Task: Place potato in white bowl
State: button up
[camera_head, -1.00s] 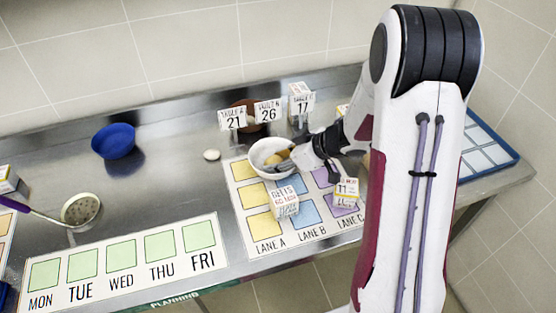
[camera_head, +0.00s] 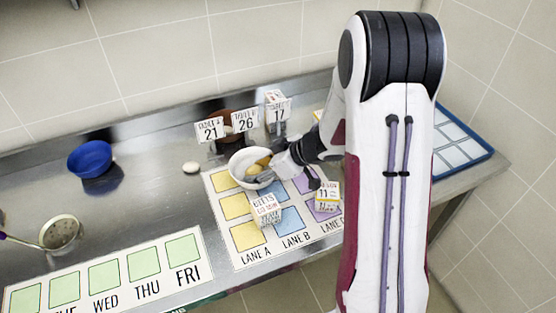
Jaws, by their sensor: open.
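The white bowl (camera_head: 238,160) stands on the far part of the lane mat, in the middle of the head view. A tan, rounded potato (camera_head: 258,165) shows at the bowl's right side and looks to be inside the rim. My gripper (camera_head: 272,178) is at the right edge of the bowl, right beside the potato. Its jaws are open, with the fingers partly over the bowl. Whether a finger still touches the potato is too small to tell.
Number cards on small stands (camera_head: 245,120) stand behind the bowl. A beets box (camera_head: 265,209) and another small box (camera_head: 327,196) stand in front on the lane mat (camera_head: 287,258). A blue bowl (camera_head: 90,159), white egg-like item (camera_head: 192,167) and skimmer (camera_head: 60,232) lie left.

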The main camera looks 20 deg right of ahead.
jog(key=v, duration=1.2)
jog(key=shift+r, duration=0.25)
jog(key=shift+w, duration=0.15)
jog(key=w+d+r+m+t+h, duration=0.25)
jog(key=w+r+t+h, duration=0.2)
jog(key=r, duration=0.55)
jog(key=s+d+r+m+h, duration=0.3)
jog(key=s+r+m+h, duration=0.15)
jog(key=s+r, duration=0.2)
jog(key=s+a+f+g+y, duration=0.1)
jog(key=s+a+f+g, duration=0.1)
jog(key=s+a, duration=0.5)
jog(key=s+a+f+m+g+y, duration=0.1)
jog(key=s+a, duration=0.6)
jog(key=s, duration=0.8)
jog(key=g+y, duration=0.1)
jog(key=g, duration=0.1)
jog(key=shift+f+g, duration=0.35)
jog(key=shift+f, duration=0.05)
jog(key=shift+s, duration=0.15)
